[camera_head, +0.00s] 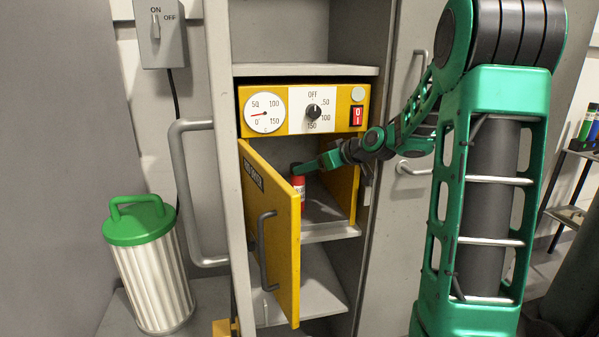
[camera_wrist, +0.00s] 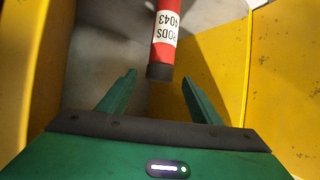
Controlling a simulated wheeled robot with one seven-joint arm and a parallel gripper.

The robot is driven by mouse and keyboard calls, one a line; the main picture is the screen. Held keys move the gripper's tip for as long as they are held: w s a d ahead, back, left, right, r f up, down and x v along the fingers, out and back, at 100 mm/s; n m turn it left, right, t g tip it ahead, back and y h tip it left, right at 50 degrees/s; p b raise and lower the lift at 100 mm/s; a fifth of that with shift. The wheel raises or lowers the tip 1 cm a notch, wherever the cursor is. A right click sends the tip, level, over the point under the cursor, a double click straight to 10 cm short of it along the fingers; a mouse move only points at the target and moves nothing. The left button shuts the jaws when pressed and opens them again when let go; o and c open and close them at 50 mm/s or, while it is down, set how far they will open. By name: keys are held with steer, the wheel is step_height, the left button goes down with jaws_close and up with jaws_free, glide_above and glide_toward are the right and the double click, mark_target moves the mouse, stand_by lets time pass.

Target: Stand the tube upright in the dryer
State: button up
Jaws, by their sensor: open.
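The tube (camera_head: 298,186) is red with a white label. It looks upright inside the yellow dryer (camera_head: 368,115), its lower part hidden behind the open dryer door (camera_head: 272,230). In the wrist view the tube (camera_wrist: 165,35) reads "RODS 4043", and its dark end lies close to the fingertips, in line with the gap between them. My gripper (camera_wrist: 160,80) is open, with a finger on each side of that gap and neither visibly touching the tube. In the head view my gripper reaches into the dryer chamber from the right, at the tube's top.
The dryer sits in a grey cabinet with shelves above and below. Its door stands swung out toward the left front. A red switch (camera_head: 356,115) is on the panel. A bin with a green lid (camera_head: 140,220) stands at left, and an ON/OFF box (camera_head: 160,33) hangs above.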

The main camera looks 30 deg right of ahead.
steer(key=s+a+f+m+g+h, duration=0.1)
steer(key=s+f+m+g, duration=0.2)
steer(key=s, duration=1.1)
steer(key=s+a+f+m+g+h, duration=0.1)
steer(key=s+f+m+g, duration=0.2)
steer(key=s, duration=1.2)
steer(key=s+a+f+m+g+h, duration=0.1)
steer(key=s+g, duration=0.4)
steer(key=s, duration=0.9)
step_height(320, 180, down, 2)
steer(key=a+m, duration=0.1)
steer(key=m, duration=0.1)
steer(key=shift+s+f+m+g, duration=0.25)
steer(key=shift+s+m+g, duration=0.05)
steer(key=shift+m+g, duration=0.1)
steer(key=shift+a, duration=0.1)
steer(key=shift+w+f+h, duration=0.25)
steer(key=shift+w+h, duration=0.05)
steer(key=shift+w, duration=0.35)
steer(key=shift+c, duration=0.2)
